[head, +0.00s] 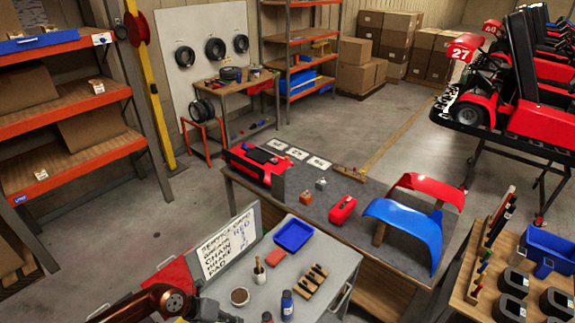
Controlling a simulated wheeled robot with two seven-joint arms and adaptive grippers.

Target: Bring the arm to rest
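My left arm shows only as a copper-coloured link with a dark round joint at the bottom left of the head view. Dark and yellow parts lie just right of it at the bottom edge, in front of the grey service cart (327,257). I cannot make out fingertips there, nor whether anything is held. My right arm and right gripper are not in view.
The cart carries a blue tray (293,235), a brush pot (259,274), a wooden block (312,281) and bottles. A sign (229,243) stands at its left. Floor at left is clear.

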